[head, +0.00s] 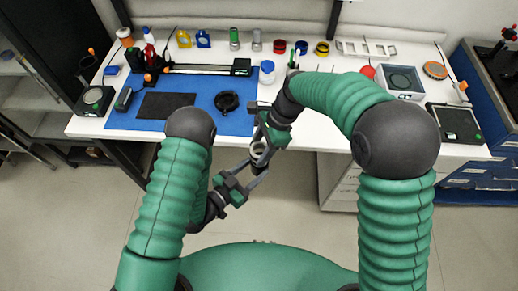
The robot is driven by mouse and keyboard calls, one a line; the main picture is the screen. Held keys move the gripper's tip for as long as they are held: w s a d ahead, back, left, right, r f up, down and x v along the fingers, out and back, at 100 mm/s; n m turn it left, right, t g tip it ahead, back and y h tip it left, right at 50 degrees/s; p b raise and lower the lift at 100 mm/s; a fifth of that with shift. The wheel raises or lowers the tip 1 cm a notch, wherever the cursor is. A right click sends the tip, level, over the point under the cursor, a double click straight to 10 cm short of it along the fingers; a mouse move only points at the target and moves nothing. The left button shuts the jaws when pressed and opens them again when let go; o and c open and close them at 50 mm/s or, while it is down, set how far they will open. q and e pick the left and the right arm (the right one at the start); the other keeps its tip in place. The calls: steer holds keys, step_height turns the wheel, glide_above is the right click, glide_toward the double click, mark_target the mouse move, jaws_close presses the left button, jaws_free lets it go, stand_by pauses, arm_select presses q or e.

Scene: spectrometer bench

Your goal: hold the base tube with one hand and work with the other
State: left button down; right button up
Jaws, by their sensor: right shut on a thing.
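My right gripper (259,148) reaches down from the upper right, off the bench's front edge. It is shut on a small pale round piece with a dark opening, seemingly the base tube (258,154); the fingers hide part of it. My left gripper (257,168) comes up from the lower left, just below the tube. Its two fingers stand apart with floor showing between them. Its tips are close to the tube; I cannot tell whether they touch it.
The white bench (318,138) carries a blue mat (217,125) with a black dish (227,101) and a dark pad (166,105). Bottles and small jars stand along the back. A boxed instrument (400,80) and a scale (453,122) stand at right. Open floor lies below the grippers.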

mark_target(256, 171)
steer(key=shift+f, duration=0.85)
steer(key=shift+f, duration=0.55)
steer(key=m+t, duration=0.2)
steer(key=m, duration=0.4)
steer(key=shift+a, duration=0.1)
steer(key=m+t, duration=0.1)
steer(key=m, duration=0.2)
steer(key=shift+s+t, duration=0.1)
steer(key=shift+t, duration=0.3)
steer(key=shift+m, duration=0.4)
steer(key=o, duration=1.4)
